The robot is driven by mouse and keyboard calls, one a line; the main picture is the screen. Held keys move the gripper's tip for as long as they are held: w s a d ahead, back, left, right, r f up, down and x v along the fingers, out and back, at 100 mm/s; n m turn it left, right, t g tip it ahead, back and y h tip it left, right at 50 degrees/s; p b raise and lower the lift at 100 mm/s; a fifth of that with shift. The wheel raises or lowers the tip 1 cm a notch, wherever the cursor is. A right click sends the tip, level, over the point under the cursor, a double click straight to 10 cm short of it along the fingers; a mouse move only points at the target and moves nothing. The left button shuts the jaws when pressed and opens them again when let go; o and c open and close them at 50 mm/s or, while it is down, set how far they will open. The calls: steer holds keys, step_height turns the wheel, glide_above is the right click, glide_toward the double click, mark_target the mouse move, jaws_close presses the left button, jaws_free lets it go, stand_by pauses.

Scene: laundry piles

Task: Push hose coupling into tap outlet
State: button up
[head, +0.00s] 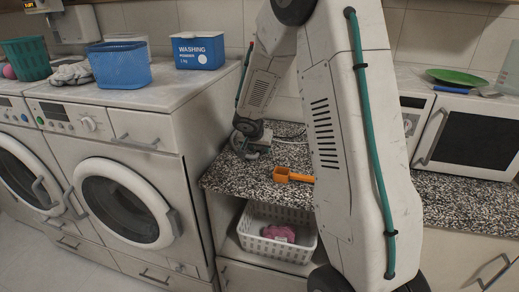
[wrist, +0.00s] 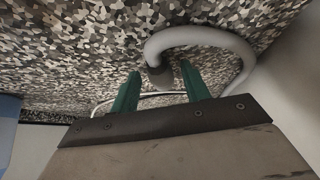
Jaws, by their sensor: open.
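My gripper (wrist: 160,69) is open, with its two green fingers apart over the speckled counter. A thick grey hose (wrist: 203,37) curves across the wrist view, and its darker end, which looks like the coupling (wrist: 160,78), shows between the fingers. I cannot tell whether either finger touches it. In the head view my gripper (head: 251,148) is low at the back left of the counter, too small to read in detail. I cannot make out the tap outlet in either view.
An orange scoop (head: 293,176) lies on the speckled counter (head: 235,180) right of my gripper. A white basket (head: 270,249) with a pink item stands below. Washing machines (head: 125,195) stand left, topped by a blue basket (head: 119,67) and washing powder box (head: 197,52). My arm hides the middle.

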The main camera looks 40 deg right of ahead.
mark_target(259, 149)
jaws_close()
steer(key=shift+r, duration=0.1)
steer(key=shift+r, duration=3.4)
